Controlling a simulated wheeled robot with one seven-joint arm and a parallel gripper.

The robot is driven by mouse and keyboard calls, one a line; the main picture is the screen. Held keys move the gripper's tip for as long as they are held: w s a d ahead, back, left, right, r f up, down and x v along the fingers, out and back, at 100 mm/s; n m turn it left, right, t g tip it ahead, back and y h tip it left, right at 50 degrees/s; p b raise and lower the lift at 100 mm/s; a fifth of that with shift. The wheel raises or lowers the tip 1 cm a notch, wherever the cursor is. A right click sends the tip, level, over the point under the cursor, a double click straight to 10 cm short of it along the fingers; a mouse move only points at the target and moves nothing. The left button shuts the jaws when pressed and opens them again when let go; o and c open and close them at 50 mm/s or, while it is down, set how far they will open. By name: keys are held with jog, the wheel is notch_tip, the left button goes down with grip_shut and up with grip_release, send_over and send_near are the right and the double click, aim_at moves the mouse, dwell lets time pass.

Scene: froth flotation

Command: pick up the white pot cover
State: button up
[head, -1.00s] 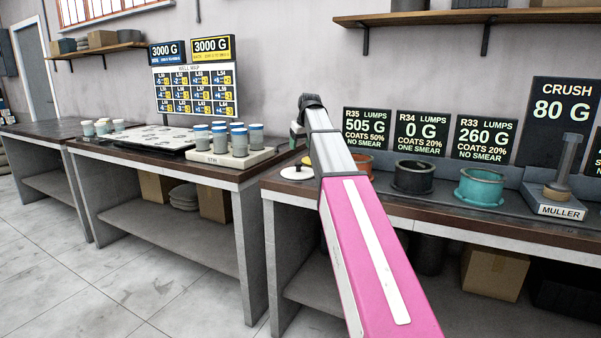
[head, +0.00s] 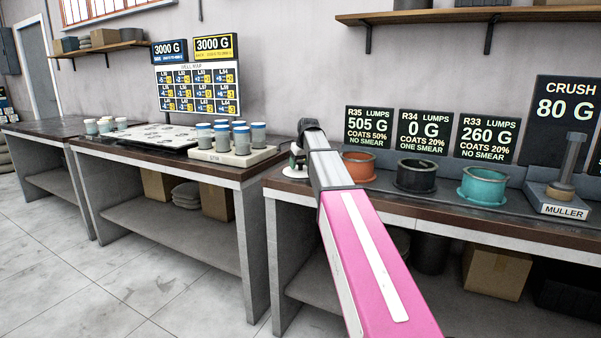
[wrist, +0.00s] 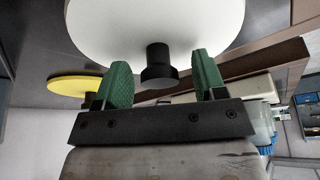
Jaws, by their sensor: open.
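The white pot cover (head: 294,171) lies at the left end of the right bench, a flat round disc. In the wrist view the white pot cover (wrist: 150,22) fills the top, with its black knob (wrist: 159,66) sticking out toward my gripper. My gripper (wrist: 162,70) is open, with one green finger on each side of the knob and a visible gap to each. In the head view my gripper (head: 297,157) is just above the cover, partly hidden by my arm.
A yellow disc (wrist: 72,85) lies beside the white cover in the wrist view. An orange pot (head: 358,168), a black pot (head: 415,176) and a teal pot (head: 482,187) stand to the right. A rack of cups (head: 232,157) is on the bench to the left.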

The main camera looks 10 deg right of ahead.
jog(key=c, duration=1)
jog(key=shift+c, duration=0.2)
jog(key=shift+r, duration=0.1)
